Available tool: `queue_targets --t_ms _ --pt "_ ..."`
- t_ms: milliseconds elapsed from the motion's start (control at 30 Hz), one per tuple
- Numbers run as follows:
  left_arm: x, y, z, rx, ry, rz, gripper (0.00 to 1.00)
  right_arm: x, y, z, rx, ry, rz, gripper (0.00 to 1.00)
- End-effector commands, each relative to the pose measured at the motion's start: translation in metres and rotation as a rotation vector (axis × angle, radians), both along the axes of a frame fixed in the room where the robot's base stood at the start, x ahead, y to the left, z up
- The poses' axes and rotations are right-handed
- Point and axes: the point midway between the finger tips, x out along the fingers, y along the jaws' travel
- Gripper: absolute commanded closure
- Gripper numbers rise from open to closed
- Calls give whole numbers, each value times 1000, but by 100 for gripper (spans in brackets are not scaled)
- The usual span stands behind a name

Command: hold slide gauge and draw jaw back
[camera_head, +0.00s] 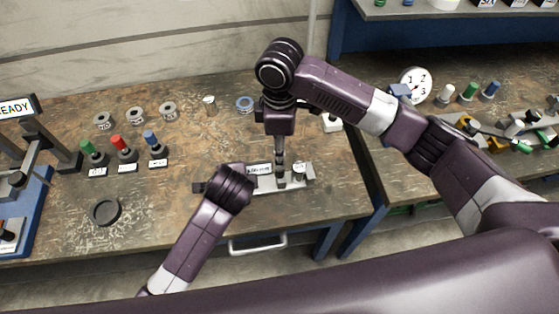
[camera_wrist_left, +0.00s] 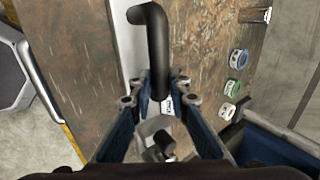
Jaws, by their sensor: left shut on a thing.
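The slide gauge (camera_head: 290,186), a long metal fixture with white labels, lies near the front edge of the bench. My left gripper is over its left part, with its fingers hidden under the wrist in the head view. In the left wrist view my left gripper (camera_wrist_left: 159,102) is shut on the slide gauge, around a grey part with a small white label. A black bent bar (camera_wrist_left: 156,45) extends beyond the fingers there. My right gripper (camera_head: 281,172) points down at the gauge's right part; its jaw opening and any contact are too small to tell.
Green, red and blue-topped pegs (camera_head: 122,148) stand left of the gauge, with metal rings (camera_head: 136,115) behind. A black round dish (camera_head: 105,211) lies at front left. A blue-based stand with a READY sign (camera_head: 15,108) is far left. A dial (camera_head: 414,83) stands on the right bench.

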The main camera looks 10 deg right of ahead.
Motion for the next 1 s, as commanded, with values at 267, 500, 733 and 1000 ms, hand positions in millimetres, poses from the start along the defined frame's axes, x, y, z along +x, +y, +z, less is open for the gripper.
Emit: queue_targets --t_ms 267,500,733,1000 --pt "2 -2 3 -6 -7 -2 100 1 1 32 1 -1 0 63" --pt "2 -2 3 -6 -7 -2 100 0 0 34 0 1 0 63" --pt "1 -2 3 -6 -7 -2 76 0 0 34 0 1 0 63" --pt "1 -1 1 -2 -3 0 63 0 0 33 0 0 0 63"
